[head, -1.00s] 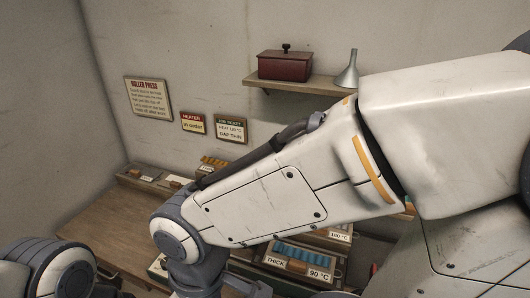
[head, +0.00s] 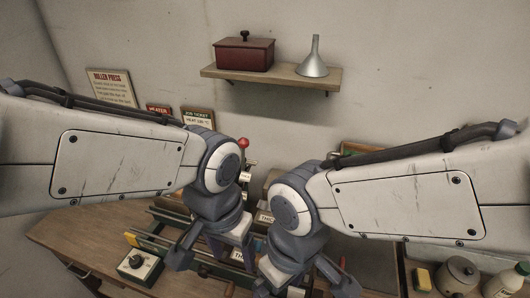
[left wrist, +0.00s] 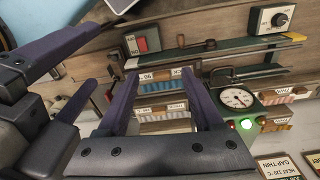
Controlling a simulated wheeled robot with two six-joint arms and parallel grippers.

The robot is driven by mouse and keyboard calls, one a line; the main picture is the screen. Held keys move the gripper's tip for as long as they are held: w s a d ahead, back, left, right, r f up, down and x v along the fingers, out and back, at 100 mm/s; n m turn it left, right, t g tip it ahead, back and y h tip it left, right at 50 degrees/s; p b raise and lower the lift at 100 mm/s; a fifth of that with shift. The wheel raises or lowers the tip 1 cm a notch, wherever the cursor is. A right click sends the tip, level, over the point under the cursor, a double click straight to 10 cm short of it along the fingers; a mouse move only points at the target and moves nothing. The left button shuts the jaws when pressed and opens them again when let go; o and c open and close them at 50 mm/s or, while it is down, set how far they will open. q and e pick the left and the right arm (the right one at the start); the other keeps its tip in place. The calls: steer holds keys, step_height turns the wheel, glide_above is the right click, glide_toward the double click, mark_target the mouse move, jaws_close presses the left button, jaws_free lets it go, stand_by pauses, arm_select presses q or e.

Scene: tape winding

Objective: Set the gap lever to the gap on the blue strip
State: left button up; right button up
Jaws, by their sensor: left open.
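A lever with a red ball knob (head: 243,143) stands behind my left gripper; I cannot tell whether it is the gap lever. My left gripper (head: 212,256) is open and empty above the bench; its spread dark fingers also show in the left wrist view (left wrist: 160,95). Between them there lie labelled strip trays, one with blue strips (left wrist: 188,74). My right gripper (head: 303,285) is close beside the left one, its fingers apart; it also shows in the left wrist view (left wrist: 72,78). My arms hide much of the press in the head view.
A black control knob (head: 137,262) sits at the front left. A shelf (head: 280,77) holds a red box and a funnel. Jars (head: 460,275) stand at right.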

arm_select(q)
steer(key=w+d+r+n+t+y+p, duration=0.1)
steer(key=w+r, duration=0.1)
steer(key=w, duration=0.4)
steer(key=w+d+r+n, duration=0.2)
steer(key=w+r, duration=0.1)
steer(key=w, duration=0.2)
step_height(320, 180, up, 3)
steer(key=n+t+y+p, duration=0.1)
steer(key=n+t+p, duration=0.1)
steer(key=n, duration=0.2)
glide_above(243, 151)
steer(key=s+d, duration=0.1)
steer(key=s, duration=0.1)
steer(key=shift+s, duration=0.1)
steer(key=shift+w+f+n, duration=0.15)
steer(key=shift+w+n, duration=0.1)
steer(key=shift+n, duration=0.05)
steer(key=p+x, duration=0.3)
steer(key=x, duration=0.6)
steer(key=shift+w+a+f, duration=0.15)
steer(key=shift+w+f, duration=0.1)
steer(key=shift+f, duration=0.1)
jaws_close()
steer(key=shift+r, duration=0.1)
